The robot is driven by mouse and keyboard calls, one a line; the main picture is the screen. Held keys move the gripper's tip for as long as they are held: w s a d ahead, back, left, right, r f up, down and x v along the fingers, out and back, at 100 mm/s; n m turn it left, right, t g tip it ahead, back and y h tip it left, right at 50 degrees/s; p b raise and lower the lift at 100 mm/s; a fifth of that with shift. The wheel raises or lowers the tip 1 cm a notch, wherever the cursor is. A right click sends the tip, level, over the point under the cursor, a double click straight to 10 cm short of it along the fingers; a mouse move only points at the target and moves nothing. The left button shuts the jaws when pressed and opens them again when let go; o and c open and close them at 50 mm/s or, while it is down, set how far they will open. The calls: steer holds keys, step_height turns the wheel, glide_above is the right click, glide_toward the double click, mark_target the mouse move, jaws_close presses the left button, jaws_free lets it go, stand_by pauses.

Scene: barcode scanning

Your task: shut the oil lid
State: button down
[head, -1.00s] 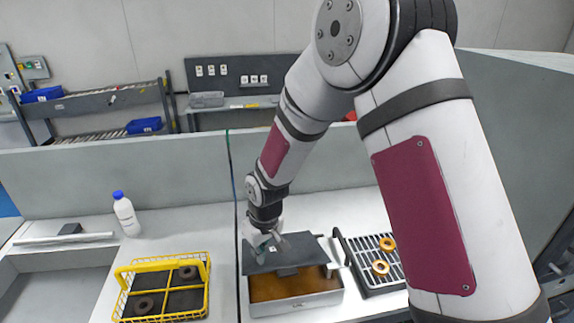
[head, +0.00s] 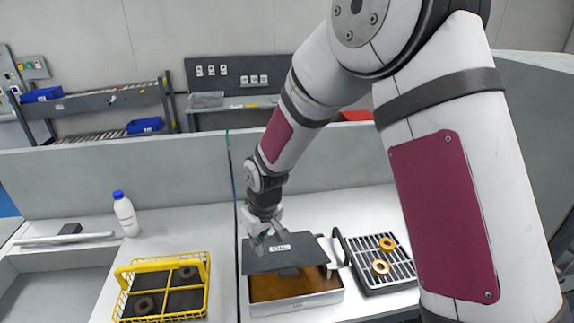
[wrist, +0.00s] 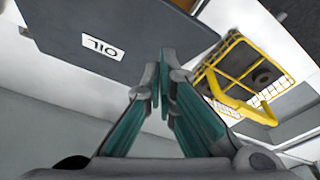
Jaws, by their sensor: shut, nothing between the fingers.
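The oil lid (head: 302,252) is a dark grey panel with a white label. It stands tilted and partly open over the oil box (head: 295,304), and brown oil (head: 287,288) shows below its front edge. In the wrist view the lid (wrist: 125,22) fills the upper left, with its label reading OIL.
A yellow wire basket (head: 207,288) with dark rings stands to the left. A slotted rack (head: 400,272) with orange rings (head: 381,267) stands right of the oil box. A white bottle with a blue cap (head: 126,216) stands at far left. Bare table lies between bottle and basket.

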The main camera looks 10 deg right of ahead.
steer(key=v, duration=0.3)
steer(key=w+v, duration=0.1)
steer(key=v, duration=0.1)
steer(key=shift+a+r, duration=0.25)
steer(key=shift+r, duration=0.15)
steer(key=shift+s, duration=0.1)
